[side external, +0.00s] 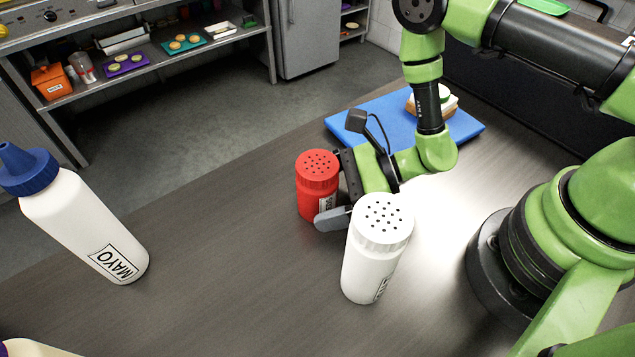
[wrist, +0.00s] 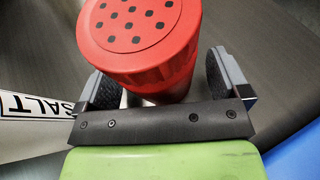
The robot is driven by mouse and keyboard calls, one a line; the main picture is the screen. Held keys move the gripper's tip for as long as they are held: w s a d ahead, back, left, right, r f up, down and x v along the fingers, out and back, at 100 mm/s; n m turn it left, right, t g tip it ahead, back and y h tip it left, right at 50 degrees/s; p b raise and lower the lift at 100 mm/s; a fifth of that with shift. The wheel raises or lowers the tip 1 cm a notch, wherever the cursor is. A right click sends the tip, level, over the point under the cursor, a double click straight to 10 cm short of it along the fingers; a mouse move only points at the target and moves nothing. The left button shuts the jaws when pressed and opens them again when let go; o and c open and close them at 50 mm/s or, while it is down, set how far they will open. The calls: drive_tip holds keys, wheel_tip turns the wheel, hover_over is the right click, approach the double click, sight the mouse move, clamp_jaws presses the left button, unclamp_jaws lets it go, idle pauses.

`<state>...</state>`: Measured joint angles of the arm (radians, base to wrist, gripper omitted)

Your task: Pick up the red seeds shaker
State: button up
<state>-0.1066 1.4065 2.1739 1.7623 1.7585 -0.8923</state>
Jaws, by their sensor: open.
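The red seeds shaker (side external: 315,187) stands upright on the dark table, its lid full of holes. In the wrist view the red shaker (wrist: 150,40) sits between the two fingers, with a gap to the right finger. My gripper (side external: 328,212) is open at table height around the near side of the red shaker. In the wrist view my gripper (wrist: 162,82) has one finger on each side of it. The left finger is close to the shaker; whether it touches is hard to tell. The shaker's lower part and label are partly hidden by the gripper in the side view.
A white shaker (side external: 372,262) stands right beside my gripper; its SALT label (wrist: 35,105) shows in the wrist view. A mayo bottle (side external: 85,225) stands at the left. A blue board (side external: 375,118) with a sandwich (side external: 447,108) lies behind. The table between mayo and shakers is clear.

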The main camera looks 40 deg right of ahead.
sight(325, 163)
drive_tip(key=shift+w+a+f, duration=0.1)
drive_tip(key=c, duration=1)
drive_tip(key=shift+c, duration=0.2)
wheel_tip(325, 163, up, 10)
drive_tip(key=shift+r, duration=0.1)
